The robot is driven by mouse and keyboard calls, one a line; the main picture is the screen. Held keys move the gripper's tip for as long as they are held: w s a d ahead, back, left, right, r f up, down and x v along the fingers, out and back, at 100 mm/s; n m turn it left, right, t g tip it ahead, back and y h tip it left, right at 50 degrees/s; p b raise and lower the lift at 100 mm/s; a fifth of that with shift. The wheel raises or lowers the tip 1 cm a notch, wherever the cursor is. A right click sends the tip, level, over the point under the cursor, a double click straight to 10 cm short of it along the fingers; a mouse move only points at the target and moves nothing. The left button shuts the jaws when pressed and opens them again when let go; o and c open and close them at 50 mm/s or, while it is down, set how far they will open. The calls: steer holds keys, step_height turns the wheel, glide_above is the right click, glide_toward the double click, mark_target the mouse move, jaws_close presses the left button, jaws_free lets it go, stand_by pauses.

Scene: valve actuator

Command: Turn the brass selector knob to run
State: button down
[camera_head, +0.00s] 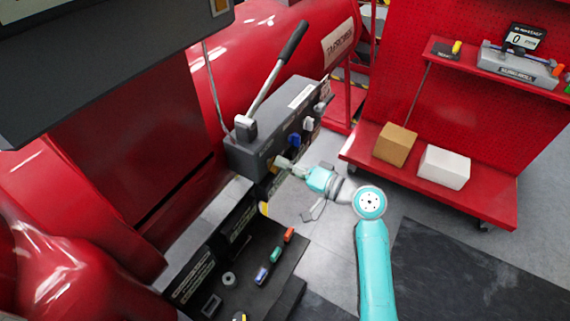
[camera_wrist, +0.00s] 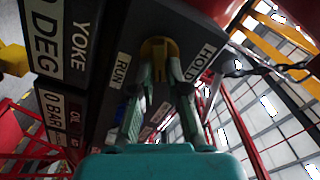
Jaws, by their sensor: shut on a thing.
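The brass selector knob (camera_wrist: 158,48) sits on the dark panel face in the wrist view, between a RUN label (camera_wrist: 121,70) on the left and a HOLD label (camera_wrist: 201,62) on the right. My gripper (camera_wrist: 160,75) is shut on the knob, with one finger on each side of it. The fingers hide part of the knob, and I cannot tell exactly where it points. In the head view my gripper (camera_head: 281,163) reaches the front of the grey actuator box (camera_head: 262,140); the knob is hidden there.
A long lever (camera_head: 275,75) with a black handle rises from the box. A blue knob (camera_head: 295,140) and a white knob (camera_head: 308,124) are beside my gripper. A red cart (camera_head: 480,200) holds a cardboard box (camera_head: 395,145) and a white box (camera_head: 444,167). Coloured items lie on a lower dark tray (camera_head: 250,297).

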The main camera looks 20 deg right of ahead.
steer(key=shift+d+f+m, duration=0.1)
steer(key=shift+f+m, duration=0.05)
steer(key=shift+m, duration=1)
steer(key=shift+f+m, duration=0.1)
steer(key=shift+m, duration=1.05)
steer(key=c, duration=1.2)
jaws_free()
steer(key=shift+o, duration=0.2)
steer(key=v, duration=1.2)
